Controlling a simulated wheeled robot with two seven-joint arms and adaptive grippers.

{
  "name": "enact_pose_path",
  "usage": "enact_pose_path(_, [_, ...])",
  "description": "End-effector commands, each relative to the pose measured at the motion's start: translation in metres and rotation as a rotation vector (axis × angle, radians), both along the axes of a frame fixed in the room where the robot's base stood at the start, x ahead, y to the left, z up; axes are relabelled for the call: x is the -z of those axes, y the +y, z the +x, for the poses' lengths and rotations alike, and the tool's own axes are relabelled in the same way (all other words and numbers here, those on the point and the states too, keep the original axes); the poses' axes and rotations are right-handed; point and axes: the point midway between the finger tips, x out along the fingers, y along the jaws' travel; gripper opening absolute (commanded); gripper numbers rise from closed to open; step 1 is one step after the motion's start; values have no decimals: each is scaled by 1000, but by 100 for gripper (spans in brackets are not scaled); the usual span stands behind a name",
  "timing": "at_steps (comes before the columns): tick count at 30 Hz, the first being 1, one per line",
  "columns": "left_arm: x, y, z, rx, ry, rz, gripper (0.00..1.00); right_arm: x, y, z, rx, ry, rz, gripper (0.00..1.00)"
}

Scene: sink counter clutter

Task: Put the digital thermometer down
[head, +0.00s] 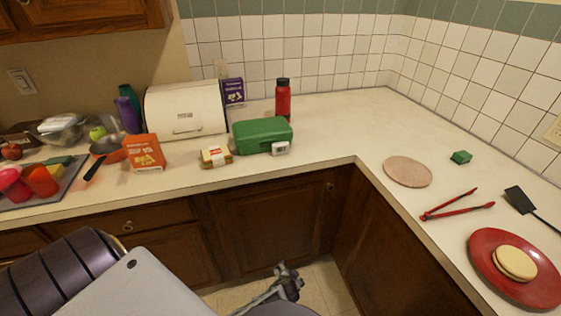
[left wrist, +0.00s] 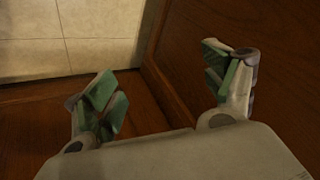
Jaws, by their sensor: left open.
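A small white device with a grey display, which looks like the digital thermometer (head: 280,148), stands on the counter against the front right of a green box (head: 262,134), near the counter's front edge. My left gripper (head: 285,283) is below counter height in front of the dark wood cabinets, apart from the thermometer. In the left wrist view its two green-padded fingers (left wrist: 166,90) are spread apart with nothing between them. My right gripper is not in view.
A yellow-and-white package (head: 216,156) and an orange box (head: 144,153) stand left of the green box. A red bottle (head: 283,100) stands behind it. The counter (head: 335,135) is clear to the right, up to a round pinkish board (head: 408,171).

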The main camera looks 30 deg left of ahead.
Motion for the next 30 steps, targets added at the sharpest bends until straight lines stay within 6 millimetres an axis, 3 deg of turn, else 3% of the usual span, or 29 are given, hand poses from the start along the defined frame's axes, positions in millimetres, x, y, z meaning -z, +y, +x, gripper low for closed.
enact_pose_path(1, [-16, -1, 17, -16, -39, 11, 84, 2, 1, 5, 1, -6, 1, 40])
enact_pose_path(6, [-80, 3, 62, -85, -168, 53, 84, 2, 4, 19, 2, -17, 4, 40])
enact_pose_path(11, [-150, 9, 98, -169, -314, 88, 84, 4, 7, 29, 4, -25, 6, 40])
enact_pose_path(15, [-217, 17, 120, -256, -459, 112, 84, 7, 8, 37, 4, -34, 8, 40])
enact_pose_path(22, [-336, 32, 134, -423, -727, 128, 84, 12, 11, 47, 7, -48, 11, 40])
enact_pose_path(27, [-415, 46, 124, -552, -922, 120, 84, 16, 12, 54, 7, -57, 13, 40])
enact_pose_path(30, [-448, 52, 115, -609, -1007, 112, 84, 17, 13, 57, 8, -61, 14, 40])
